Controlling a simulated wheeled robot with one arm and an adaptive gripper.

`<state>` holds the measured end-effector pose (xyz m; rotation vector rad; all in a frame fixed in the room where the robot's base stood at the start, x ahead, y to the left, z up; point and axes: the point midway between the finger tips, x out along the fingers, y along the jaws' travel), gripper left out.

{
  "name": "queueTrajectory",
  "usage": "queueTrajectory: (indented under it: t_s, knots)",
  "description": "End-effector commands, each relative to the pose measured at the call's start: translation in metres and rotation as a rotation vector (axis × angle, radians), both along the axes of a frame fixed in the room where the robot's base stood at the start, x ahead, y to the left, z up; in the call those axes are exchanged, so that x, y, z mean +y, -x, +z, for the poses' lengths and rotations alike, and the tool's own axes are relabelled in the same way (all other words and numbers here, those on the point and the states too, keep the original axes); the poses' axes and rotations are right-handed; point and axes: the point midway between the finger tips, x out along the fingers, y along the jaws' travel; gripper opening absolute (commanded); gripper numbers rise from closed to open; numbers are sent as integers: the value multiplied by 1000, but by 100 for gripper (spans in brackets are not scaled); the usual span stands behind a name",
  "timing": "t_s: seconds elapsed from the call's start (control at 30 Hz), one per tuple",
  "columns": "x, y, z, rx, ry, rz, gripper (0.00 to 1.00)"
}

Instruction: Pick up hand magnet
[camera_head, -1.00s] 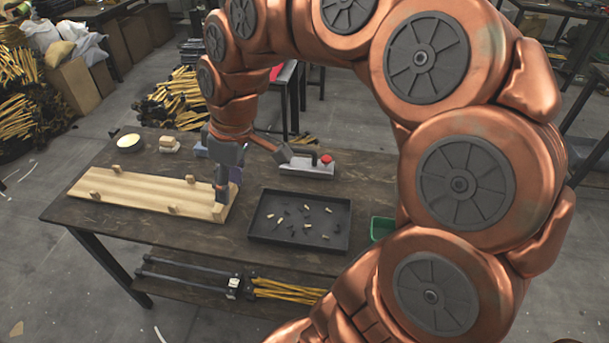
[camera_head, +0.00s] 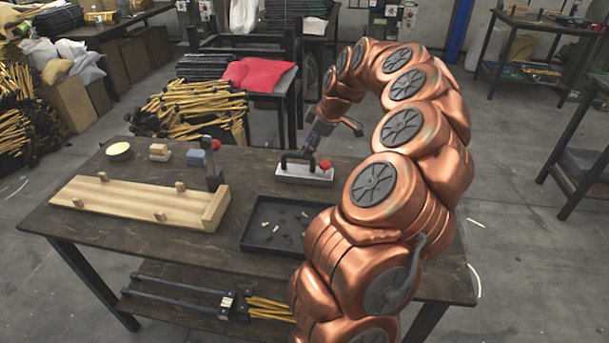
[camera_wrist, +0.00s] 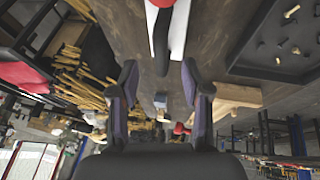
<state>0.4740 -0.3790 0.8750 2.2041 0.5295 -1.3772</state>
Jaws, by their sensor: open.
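The hand magnet (camera_head: 303,175) is a pale, flat block with a black handle on top and a red knob at its right end. It lies on the dark table behind the black tray. My gripper (camera_head: 311,147) is just above its handle in the head view; contact is hard to judge there. In the wrist view the magnet's handle (camera_wrist: 163,42) reaches down from the top edge towards the space between my spread fingers (camera_wrist: 161,82). The fingers are open and nothing is clamped between them.
The black tray (camera_head: 250,238) with several small parts lies in front of the magnet. A wooden board (camera_head: 130,205) with pegs lies left, with an upright dark tool (camera_head: 213,170) at its right end. Small blocks (camera_head: 160,152) and a round dish (camera_head: 119,151) stand behind it.

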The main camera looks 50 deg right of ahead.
Motion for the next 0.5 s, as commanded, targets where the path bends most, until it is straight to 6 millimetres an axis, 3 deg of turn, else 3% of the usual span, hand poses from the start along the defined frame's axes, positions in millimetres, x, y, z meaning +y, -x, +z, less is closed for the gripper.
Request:
queueTrajectory:
  t_s: [0.23, 0.5]
  knots:
    - [1, -6, -16, 2, -1, 1, 48]
    - [3, -19, -50, 3, -2, 2, 48]
